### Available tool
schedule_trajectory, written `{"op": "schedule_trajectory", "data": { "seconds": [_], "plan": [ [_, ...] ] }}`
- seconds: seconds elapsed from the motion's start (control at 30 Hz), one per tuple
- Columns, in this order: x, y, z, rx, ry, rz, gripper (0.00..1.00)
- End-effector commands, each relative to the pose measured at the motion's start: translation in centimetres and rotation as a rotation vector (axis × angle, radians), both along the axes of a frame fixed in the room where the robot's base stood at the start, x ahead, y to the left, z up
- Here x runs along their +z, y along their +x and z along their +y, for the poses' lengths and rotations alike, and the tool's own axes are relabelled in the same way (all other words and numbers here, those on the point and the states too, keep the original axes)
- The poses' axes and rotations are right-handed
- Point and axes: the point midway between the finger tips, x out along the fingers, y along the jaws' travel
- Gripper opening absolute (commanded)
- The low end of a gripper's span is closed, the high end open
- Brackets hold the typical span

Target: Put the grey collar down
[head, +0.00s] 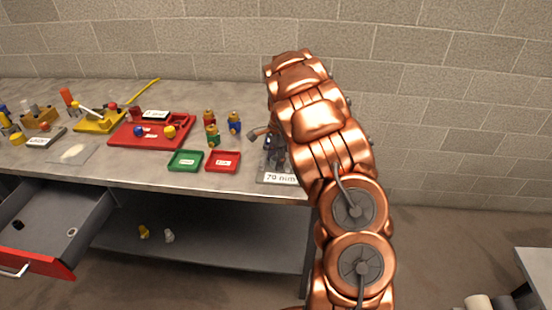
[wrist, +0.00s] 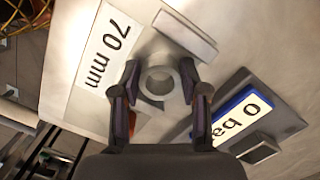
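In the wrist view a grey collar (wrist: 160,83), a ring with a round hole, sits between the two fingertips of my gripper (wrist: 160,72). The fingers touch it on both sides. A plate with a white "70 mm" label (wrist: 108,48) is beneath and to the left, with a raised grey block (wrist: 185,34) close past the collar. I cannot tell whether the collar touches the plate. In the head view my gripper (head: 275,147) is over the grey "70 mm" stand (head: 265,178) at the bench's right end, and my arm hides much of it; the collar is not clear there.
A blue-edged "0 bar" block (wrist: 243,110) lies right of my gripper in the wrist view. Left on the bench (head: 230,187) are a red tray (head: 209,165), a green tray (head: 183,165) and several small bottles (head: 211,135). A drawer (head: 50,240) stands open below.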

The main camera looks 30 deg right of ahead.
Motion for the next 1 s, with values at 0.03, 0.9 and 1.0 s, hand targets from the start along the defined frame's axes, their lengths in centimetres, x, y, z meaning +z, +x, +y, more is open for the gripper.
{"op": "schedule_trajectory", "data": {
  "seconds": [0.03,0.9,1.0],
  "plan": [
    [0.0,0.0,0.0,0.0,0.0,0.0,0.5],
    [8.3,0.0,-1.0,0.001,0.0,-0.003,0.5],
    [9.8,0.1,-1.2,0.001,-0.004,-0.006,0.5]
  ]
}}
